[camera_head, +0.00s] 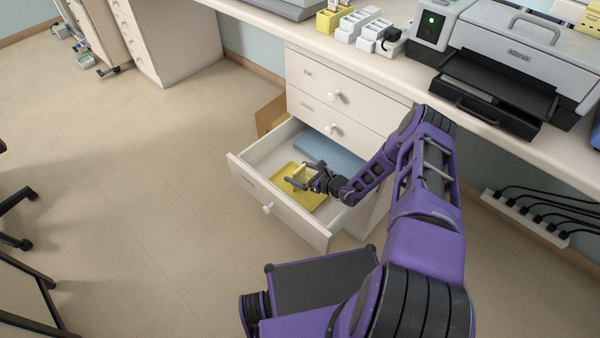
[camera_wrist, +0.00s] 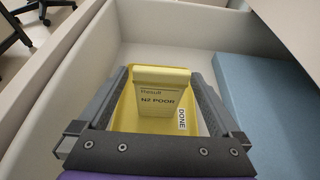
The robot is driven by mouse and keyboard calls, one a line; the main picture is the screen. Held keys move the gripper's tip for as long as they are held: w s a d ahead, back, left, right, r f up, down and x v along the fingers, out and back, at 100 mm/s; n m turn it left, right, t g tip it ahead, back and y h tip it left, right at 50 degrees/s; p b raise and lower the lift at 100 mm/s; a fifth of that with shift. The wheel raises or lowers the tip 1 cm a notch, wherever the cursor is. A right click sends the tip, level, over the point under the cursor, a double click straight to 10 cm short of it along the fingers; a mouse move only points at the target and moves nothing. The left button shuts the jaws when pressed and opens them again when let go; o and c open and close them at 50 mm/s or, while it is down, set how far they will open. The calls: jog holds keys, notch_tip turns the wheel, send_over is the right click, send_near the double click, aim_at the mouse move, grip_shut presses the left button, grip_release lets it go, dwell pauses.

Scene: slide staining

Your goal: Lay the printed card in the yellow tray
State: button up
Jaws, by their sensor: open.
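The yellow tray (camera_head: 279,178) lies inside the open drawer; in the wrist view (camera_wrist: 125,112) a white DONE label shows on it. The pale yellow printed card (camera_wrist: 157,97), with dark lettering, is in the wrist view between my fingers and over the tray. My gripper (camera_head: 300,180) is low inside the drawer, above the tray. It is open, with one finger (camera_wrist: 159,78) on each side of the card.
The drawer (camera_head: 250,180) has raised walls close around my gripper. A flat blue item (camera_head: 330,153) lies beside the tray at the drawer's back. Closed drawers (camera_head: 318,90) and the counter with a printer (camera_head: 520,65) stand above.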

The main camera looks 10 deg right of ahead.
jog(key=shift+r, duration=0.15)
jog(key=p+v, duration=0.2)
jog(key=v, duration=1)
